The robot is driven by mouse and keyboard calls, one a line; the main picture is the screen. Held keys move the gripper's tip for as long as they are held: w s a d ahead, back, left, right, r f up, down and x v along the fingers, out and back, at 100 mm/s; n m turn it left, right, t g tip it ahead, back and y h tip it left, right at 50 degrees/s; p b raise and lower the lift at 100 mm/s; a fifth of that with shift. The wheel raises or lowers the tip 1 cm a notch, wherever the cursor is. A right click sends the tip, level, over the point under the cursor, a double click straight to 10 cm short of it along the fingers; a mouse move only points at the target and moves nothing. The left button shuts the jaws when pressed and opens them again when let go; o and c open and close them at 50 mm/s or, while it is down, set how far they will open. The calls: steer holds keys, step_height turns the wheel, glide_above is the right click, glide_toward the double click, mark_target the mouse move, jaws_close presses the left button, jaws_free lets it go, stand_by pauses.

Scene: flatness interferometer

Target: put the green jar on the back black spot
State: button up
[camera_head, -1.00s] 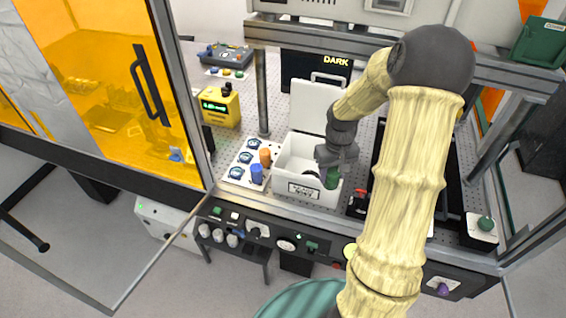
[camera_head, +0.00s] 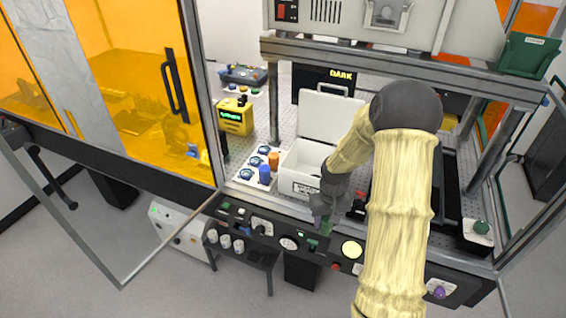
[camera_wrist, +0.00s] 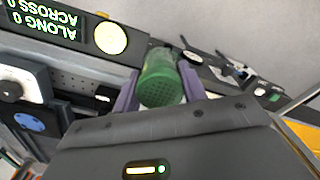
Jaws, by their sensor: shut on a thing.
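My gripper (camera_head: 322,213) is in front of the open white box, over the front control rail. In the wrist view its two purple fingers (camera_wrist: 160,88) are shut on either side of the green jar (camera_wrist: 161,78). The jar also shows small and green below the gripper in the head view (camera_head: 326,228). A white board (camera_head: 240,183) left of the box carries a column of dark round spots; the back one (camera_head: 264,150) looks uncovered. An orange jar (camera_head: 274,160) and a blue jar (camera_head: 264,175) stand along the board's right side.
The white box (camera_head: 299,187) stands between the board and my arm, its lid (camera_head: 330,115) raised. A metal post (camera_head: 275,95) rises behind the board. A yellow meter (camera_head: 235,117) stands behind it to the left.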

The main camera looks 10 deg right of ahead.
steer(key=a+f+b, duration=0.2)
steer(key=a+f, duration=0.2)
steer(key=f, duration=0.4)
steer(key=a+f+b, duration=0.2)
steer(key=a+f, duration=0.2)
steer(key=f, duration=0.4)
steer(key=shift+s+a, duration=0.25)
steer(key=shift+a, duration=0.1)
